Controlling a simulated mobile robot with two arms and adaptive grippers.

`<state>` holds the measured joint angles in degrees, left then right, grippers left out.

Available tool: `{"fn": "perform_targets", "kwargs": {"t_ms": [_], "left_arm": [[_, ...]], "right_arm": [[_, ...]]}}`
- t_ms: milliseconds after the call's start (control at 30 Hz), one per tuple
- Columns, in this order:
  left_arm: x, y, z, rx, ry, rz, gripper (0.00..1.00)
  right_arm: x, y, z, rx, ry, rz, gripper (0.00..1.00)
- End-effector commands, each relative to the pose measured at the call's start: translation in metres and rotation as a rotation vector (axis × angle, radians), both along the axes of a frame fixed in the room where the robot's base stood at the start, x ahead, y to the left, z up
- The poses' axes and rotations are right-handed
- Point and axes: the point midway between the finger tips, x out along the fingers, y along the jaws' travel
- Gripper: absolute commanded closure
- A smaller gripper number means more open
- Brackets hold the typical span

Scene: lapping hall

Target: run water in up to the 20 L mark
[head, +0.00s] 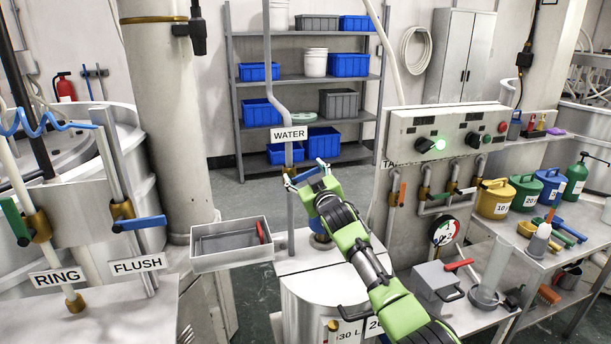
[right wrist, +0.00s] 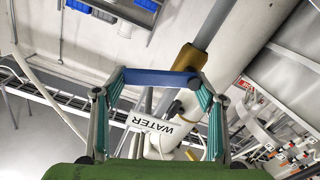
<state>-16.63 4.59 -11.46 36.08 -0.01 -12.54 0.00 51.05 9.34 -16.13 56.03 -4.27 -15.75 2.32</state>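The WATER sign (head: 289,134) hangs on a grey vertical pipe (head: 268,70) above a metal drum (head: 318,312). The drum carries a "30 L" label (head: 349,334) and a partly hidden label starting with "2" (head: 374,324). The water level does not show. My right gripper (head: 304,178) is at the water valve's blue lever, in front of the pipe. In the right wrist view the blue lever (right wrist: 156,78) spans the gap between the spread fingertips, beside the brass valve body (right wrist: 190,58). I cannot tell whether the fingertips touch it. My left gripper is not in view.
A grey tray (head: 231,252) with a red-handled item sits left of the drum.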

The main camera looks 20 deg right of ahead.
Motion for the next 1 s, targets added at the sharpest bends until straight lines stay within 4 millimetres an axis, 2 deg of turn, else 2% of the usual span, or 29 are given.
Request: {"fn": "perform_targets", "kwargs": {"t_ms": [367, 567, 767, 1000], "left_arm": [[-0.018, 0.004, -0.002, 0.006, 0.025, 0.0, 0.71], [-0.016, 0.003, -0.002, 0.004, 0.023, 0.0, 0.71], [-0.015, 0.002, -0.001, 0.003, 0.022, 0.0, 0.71], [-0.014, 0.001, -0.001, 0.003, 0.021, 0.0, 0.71]], "right_arm": [[0.0, 0.0, 0.0, 0.002, -0.001, 0.0, 0.22], [-0.009, -0.001, -0.001, 0.002, -0.001, 0.0, 0.22], [-0.034, -0.001, 0.0, 0.0, -0.002, 0.001, 0.22], [-0.073, -0.003, -0.001, 0.001, -0.001, 0.0, 0.22]]}}
